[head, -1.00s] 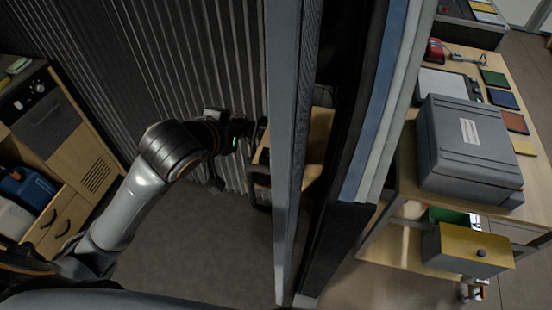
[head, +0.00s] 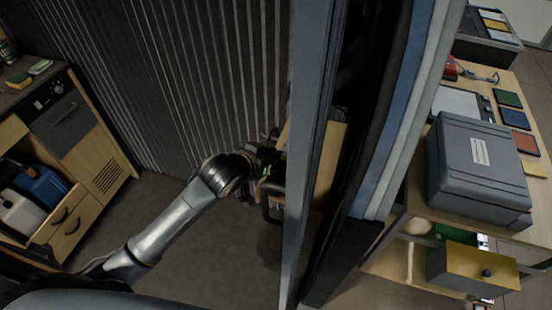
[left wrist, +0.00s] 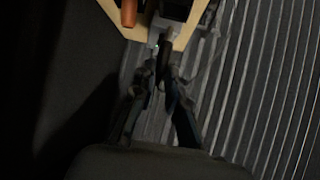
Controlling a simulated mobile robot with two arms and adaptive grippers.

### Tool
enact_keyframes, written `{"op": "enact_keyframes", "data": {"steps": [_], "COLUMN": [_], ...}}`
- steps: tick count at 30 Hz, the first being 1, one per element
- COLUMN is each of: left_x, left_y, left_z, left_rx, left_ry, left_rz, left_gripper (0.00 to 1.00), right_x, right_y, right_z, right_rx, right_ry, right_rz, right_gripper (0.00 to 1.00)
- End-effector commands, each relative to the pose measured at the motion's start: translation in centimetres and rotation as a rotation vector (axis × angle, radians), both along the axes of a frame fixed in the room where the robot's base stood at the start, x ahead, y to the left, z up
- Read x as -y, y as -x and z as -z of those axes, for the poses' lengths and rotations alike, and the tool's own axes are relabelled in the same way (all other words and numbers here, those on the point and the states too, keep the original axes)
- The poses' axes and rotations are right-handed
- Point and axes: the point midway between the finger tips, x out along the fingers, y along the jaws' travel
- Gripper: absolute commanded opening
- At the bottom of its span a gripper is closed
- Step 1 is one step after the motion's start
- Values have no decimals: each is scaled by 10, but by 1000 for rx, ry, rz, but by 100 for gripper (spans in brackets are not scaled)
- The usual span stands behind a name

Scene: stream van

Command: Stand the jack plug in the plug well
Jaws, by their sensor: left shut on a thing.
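In the left wrist view my left gripper (left wrist: 161,72) is shut on a dark, slim thing, which I take to be the jack plug (left wrist: 164,48). Its far end is greyer and points toward a light wooden frame (left wrist: 188,28). In the head view my left gripper (head: 268,160) is beside a wooden piece (head: 282,140), partly behind a grey upright post. The plug is too small and dark to make out there. I cannot pick out the plug well in either view. My right gripper is not in view.
A grey upright post (head: 302,150) and dark panels stand right of my left arm. A ribbed wall (head: 190,75) is behind it. A wooden cabinet (head: 90,150) stands at left, a bench with a grey case (head: 480,170) at right. The floor between is clear.

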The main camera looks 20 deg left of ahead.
Motion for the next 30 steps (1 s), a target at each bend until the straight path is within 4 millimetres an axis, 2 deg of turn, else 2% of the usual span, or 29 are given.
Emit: {"op": "enact_keyframes", "data": {"steps": [6,11,18,29,30], "left_x": [3,4,4,4,4], "left_y": [-21,-28,-28,-28,-28], "left_z": [23,32,61,67,66], "left_rx": [2,2,1,2,3], "left_ry": [0,-1,-1,0,0], "left_rz": [-1,0,1,1,1], "left_gripper": [0,0,0,0,18], "right_x": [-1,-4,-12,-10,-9], "right_y": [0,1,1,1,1], "right_z": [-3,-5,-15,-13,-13], "right_rx": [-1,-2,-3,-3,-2], "right_ry": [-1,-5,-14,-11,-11], "right_rz": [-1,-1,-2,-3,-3], "right_gripper": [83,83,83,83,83]}}
